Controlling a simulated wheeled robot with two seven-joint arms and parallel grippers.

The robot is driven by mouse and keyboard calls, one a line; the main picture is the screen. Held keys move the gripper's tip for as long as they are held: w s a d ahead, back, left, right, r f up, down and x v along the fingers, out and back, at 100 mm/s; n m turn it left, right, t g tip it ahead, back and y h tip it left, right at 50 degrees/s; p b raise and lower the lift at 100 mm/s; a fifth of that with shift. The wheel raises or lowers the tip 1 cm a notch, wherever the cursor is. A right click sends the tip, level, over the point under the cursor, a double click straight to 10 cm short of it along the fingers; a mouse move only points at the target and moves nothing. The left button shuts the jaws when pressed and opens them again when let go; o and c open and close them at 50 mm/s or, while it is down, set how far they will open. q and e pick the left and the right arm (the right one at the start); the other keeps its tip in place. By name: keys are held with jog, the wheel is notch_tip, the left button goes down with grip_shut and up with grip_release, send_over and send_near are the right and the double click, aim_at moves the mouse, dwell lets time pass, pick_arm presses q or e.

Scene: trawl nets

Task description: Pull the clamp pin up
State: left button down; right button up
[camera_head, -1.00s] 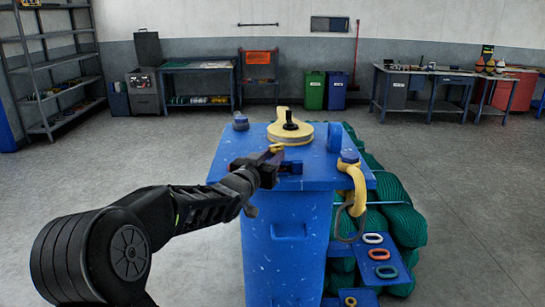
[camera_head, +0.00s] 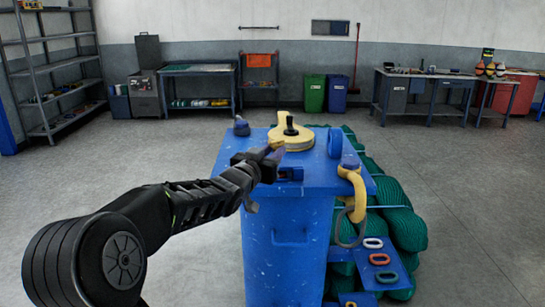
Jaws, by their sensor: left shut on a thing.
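A blue stand (camera_head: 318,180) with a flat top is in front of me in the head view. On its top sits a yellow round clamp piece (camera_head: 297,141) with a black knob (camera_head: 290,127). My left gripper (camera_head: 272,158) is at the top's near left edge, beside a small blue block (camera_head: 291,174). It is shut on a small part with a yellow end (camera_head: 276,144), which looks like the clamp pin. The fingers hide most of that part, and I cannot tell whether its lower end is clear of the block. My right gripper is not in view.
A yellow hook (camera_head: 354,190) with a grey ring hangs at the stand's right edge. Green nets (camera_head: 405,228) are heaped behind and to the right. A blue shelf (camera_head: 372,262) holds coloured links. Floor on both sides is free.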

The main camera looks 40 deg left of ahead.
pick_arm(q)
jog(key=c, duration=1.2)
grip_release()
jog(key=shift+d+r, duration=0.25)
jog(key=shift+r, duration=0.05)
jog(key=shift+c, duration=0.2)
jog(key=shift+a, duration=0.1)
jog(key=shift+f, duration=0.1)
jog(key=shift+s+b, duration=0.35)
jog(key=shift+s, duration=0.3)
jog(key=s+d+b, duration=0.1)
jog(key=s, duration=0.5)
jog(key=shift+s+d+b, duration=0.15)
jog(key=shift+d+b, duration=0.1)
jog(key=shift+b, duration=0.1)
